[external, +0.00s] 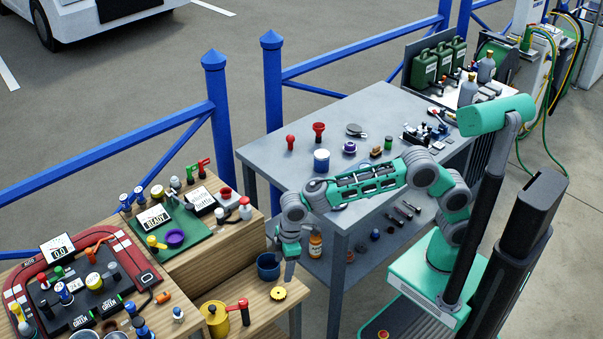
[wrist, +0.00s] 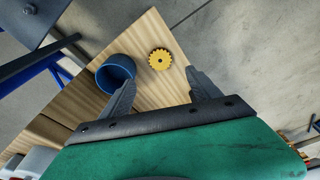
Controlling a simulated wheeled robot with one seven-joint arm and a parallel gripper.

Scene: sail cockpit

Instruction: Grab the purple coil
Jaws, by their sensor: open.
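A round purple thing (external: 175,238), which looks like a coil, lies on a green mat (external: 197,249) on the wooden bench at the left. A smaller purple item (external: 349,147) sits on the grey table; I cannot tell whether it is a coil. My gripper (external: 289,284) points down over the lower wooden shelf, well to the right of the green mat. In the wrist view, my gripper (wrist: 161,80) is open with nothing between its fingers. No purple thing shows in the wrist view.
A blue cup (wrist: 117,72) and a yellow gear (wrist: 160,60) stand on the wooden shelf below my gripper. A yellow mug (external: 216,318) is nearby. Signs, a red-handled item (external: 226,193) and a white-and-red bottle (external: 245,207) crowd the green mat's edges.

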